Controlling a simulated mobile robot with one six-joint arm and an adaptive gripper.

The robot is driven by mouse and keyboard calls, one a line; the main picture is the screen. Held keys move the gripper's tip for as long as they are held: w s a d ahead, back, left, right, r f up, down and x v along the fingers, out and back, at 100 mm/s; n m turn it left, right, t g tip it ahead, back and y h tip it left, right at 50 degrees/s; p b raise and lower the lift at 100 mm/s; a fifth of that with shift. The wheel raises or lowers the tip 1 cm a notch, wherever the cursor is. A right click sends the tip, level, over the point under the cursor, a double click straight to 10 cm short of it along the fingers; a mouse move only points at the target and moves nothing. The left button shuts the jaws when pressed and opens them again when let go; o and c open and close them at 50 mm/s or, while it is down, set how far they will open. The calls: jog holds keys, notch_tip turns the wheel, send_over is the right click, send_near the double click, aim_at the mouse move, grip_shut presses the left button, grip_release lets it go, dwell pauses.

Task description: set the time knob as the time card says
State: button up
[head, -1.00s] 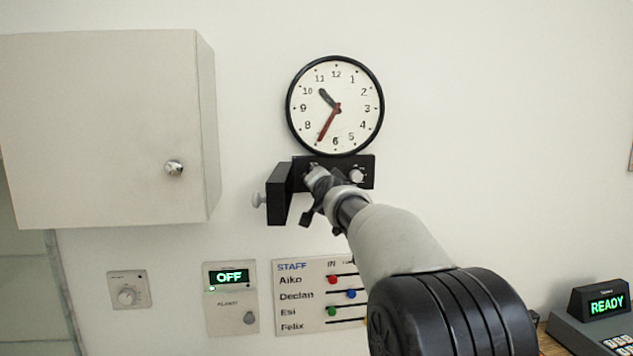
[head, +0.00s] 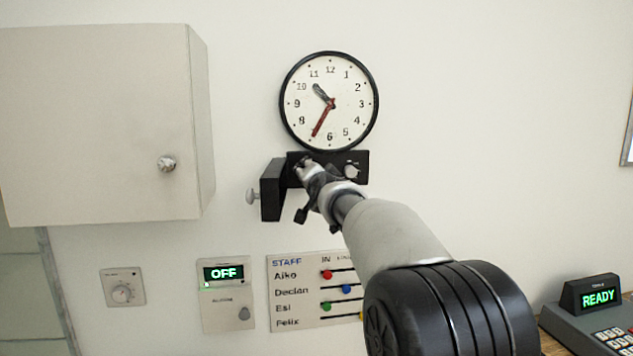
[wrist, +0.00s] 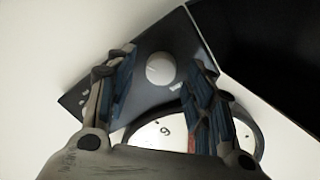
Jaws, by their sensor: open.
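The wall clock (head: 329,102) has a dark hand between 10 and 11 and a red hand near 7. Below it is a black panel (head: 361,158) with a pale knob (head: 351,171) at its right. My gripper (head: 303,188) is in front of the panel's left part and hides it. In the wrist view, my gripper (wrist: 160,88) is open, with a round pale knob (wrist: 160,70) on the panel between its fingers. I cannot tell if they touch it. The clock rim shows at the bottom there. I cannot make out a time card.
A black box (head: 271,190) with a side knob juts out left of the panel. A wall cabinet (head: 100,125) stands further left. Below are a dial plate (head: 122,299), an OFF display (head: 223,273) and a STAFF board (head: 290,321). A READY console (head: 597,297) is at lower right.

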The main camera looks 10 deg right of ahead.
jog(key=s, duration=1.1)
jog(key=shift+s+r, duration=0.2)
jog(key=shift+r, duration=0.25)
jog(key=s+f+n+g+b, duration=0.2)
jog(key=s+f+n+g, duration=0.1)
jog(key=s+f, duration=0.8)
jog(key=s+f+n+g+b, duration=0.2)
jog(key=s+f+g, duration=0.3)
jog(key=s+f, duration=0.6)
jog(key=s+f+n+g+b, duration=0.2)
jog(key=s+f, duration=0.9)
jog(key=s, duration=1.2)
jog(key=n+g, duration=0.2)
jog(key=shift+s+d+n+g, duration=0.15)
jog(key=shift+s+n+g, duration=0.05)
jog(key=shift+n+g, duration=0.1)
jog(key=shift+f, duration=0.1)
